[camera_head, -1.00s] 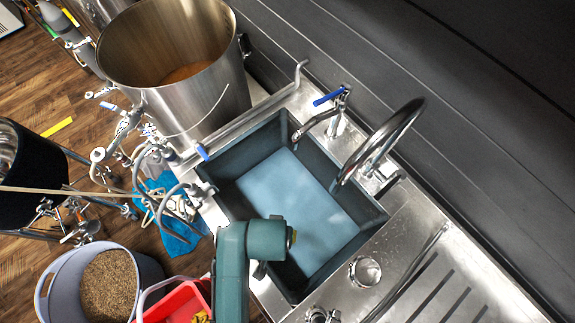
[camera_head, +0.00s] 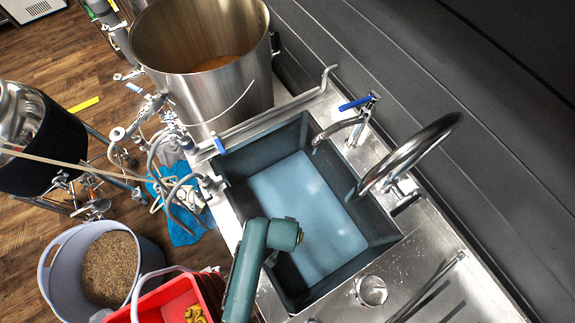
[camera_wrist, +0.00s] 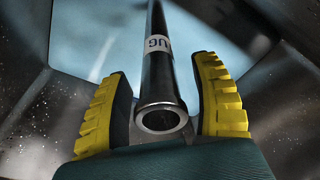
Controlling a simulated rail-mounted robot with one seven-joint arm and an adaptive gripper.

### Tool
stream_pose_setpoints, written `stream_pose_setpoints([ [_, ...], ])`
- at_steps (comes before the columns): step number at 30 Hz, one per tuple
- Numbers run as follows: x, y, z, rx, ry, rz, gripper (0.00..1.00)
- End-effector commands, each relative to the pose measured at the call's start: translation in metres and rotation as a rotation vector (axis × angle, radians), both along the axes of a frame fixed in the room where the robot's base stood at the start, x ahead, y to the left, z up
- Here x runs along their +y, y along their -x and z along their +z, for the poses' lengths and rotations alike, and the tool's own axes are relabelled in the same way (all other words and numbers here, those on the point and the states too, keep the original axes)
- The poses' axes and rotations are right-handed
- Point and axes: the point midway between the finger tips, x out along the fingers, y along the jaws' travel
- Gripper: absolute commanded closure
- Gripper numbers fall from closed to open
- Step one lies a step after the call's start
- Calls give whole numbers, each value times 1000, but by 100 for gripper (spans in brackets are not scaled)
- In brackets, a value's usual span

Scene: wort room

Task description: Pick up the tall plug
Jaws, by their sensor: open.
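The tall plug (camera_wrist: 160,75) shows in the wrist view as a dark, glossy upright tube with an open round end nearest the camera. A white label on it reads "UG", the rest turned out of sight. My gripper (camera_wrist: 165,85) is open, with one yellow-padded finger on each side of the tube. A gap shows on the right side; whether the left finger touches is hard to tell. In the head view my teal arm reaches over the sink (camera_head: 307,215), and its links hide the fingers and the plug.
The sink's dark walls surround the arm's end. A curved faucet (camera_head: 410,150) and a blue-handled tap (camera_head: 345,122) stand along its back edge. A steel kettle (camera_head: 215,85) is at the upper left. A red basket (camera_head: 165,305) and a grain bucket (camera_head: 62,270) stand at the lower left.

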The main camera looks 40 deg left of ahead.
Motion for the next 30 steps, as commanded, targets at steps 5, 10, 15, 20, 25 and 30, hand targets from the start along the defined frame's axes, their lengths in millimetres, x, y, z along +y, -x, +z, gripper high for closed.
stream_pose_setpoints([
  [5, 0, 0, 1, 0, 0, 0, 48],
  [10, 0, 0, 1, 0, 0, 0, 81],
  [15, 0, 0, 1, 0, 0, 0, 100],
  [20, 1, -1, 2, -4, -2, 0, 100],
  [25, 0, -1, 2, -3, -1, 0, 100],
  [30, 1, -2, 20, -6, -2, 0, 100],
])
